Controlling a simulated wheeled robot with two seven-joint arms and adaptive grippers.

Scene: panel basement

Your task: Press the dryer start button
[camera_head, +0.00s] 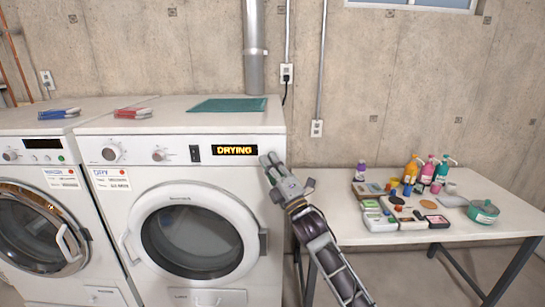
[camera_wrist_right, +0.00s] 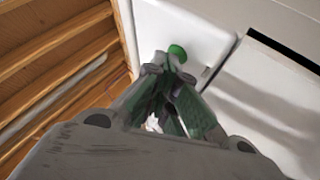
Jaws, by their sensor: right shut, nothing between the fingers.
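My right gripper (camera_head: 268,159) is shut and empty at the right end of the dryer's control panel. In the right wrist view, a round green button (camera_wrist_right: 177,52) shows just beyond the shut fingertips (camera_wrist_right: 165,64). I cannot tell whether the fingertips touch it. In the head view the gripper hides this button. My left gripper is not in view.
A second white machine (camera_head: 40,205) stands left of the dryer. A white table (camera_head: 490,205) with bottles and small boxes stands to the right.

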